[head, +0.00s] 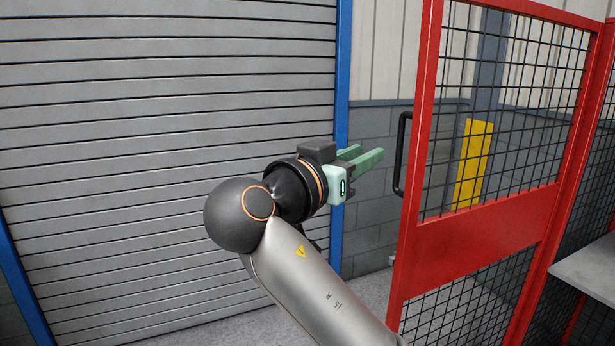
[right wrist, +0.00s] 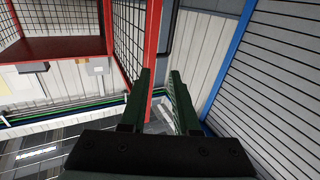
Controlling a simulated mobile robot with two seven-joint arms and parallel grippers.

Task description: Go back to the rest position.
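My right gripper (head: 366,156) is raised in the middle of the head view, at the end of my grey arm. Its two green fingers point right, towards the red mesh gate, and stand apart with nothing between them. In the right wrist view the fingers (right wrist: 160,98) also show apart and empty. My left gripper is in neither view.
A red mesh gate (head: 425,150) with a black handle (head: 401,153) stands just right of the fingers. A grey roller shutter (head: 150,120) with blue side posts fills the left. A pale shelf or table (head: 590,268) shows at the right edge.

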